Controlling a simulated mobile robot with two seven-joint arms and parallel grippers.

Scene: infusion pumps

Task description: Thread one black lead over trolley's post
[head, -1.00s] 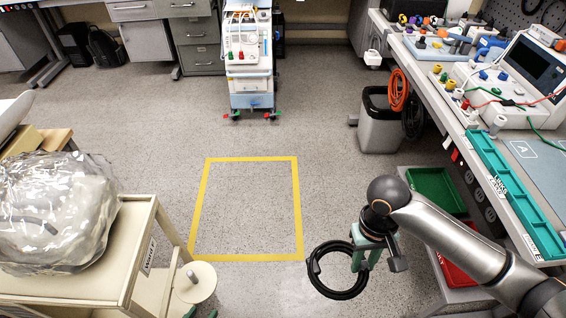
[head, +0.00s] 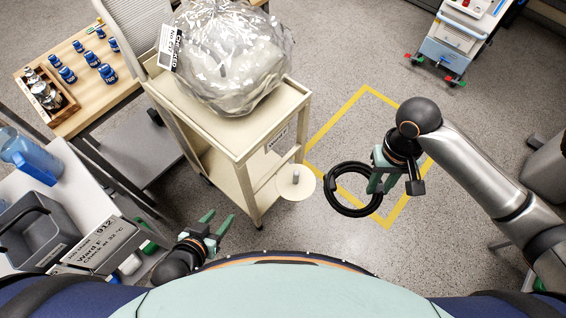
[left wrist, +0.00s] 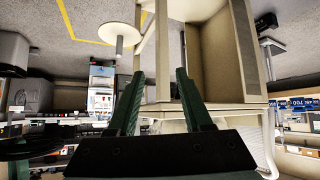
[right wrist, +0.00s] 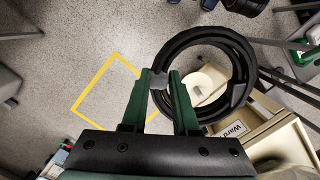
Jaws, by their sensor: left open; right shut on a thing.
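A coiled black lead (head: 332,187) hangs from my right gripper (head: 382,184), whose fingers are shut on one side of the coil. In the right wrist view the coil (right wrist: 240,75) sits right of the fingertips (right wrist: 160,78). The cream trolley (head: 238,138) stands left of the coil. Its short grey post (head: 296,175) rises from a round cream disc (head: 291,192) at the trolley's side. The lead is apart from the post, to its right in the head view. My left gripper (head: 217,226) is open and empty, low beside the trolley. The post also shows in the left wrist view (left wrist: 116,28).
A clear plastic-wrapped bundle (head: 232,55) sits on the trolley's top.

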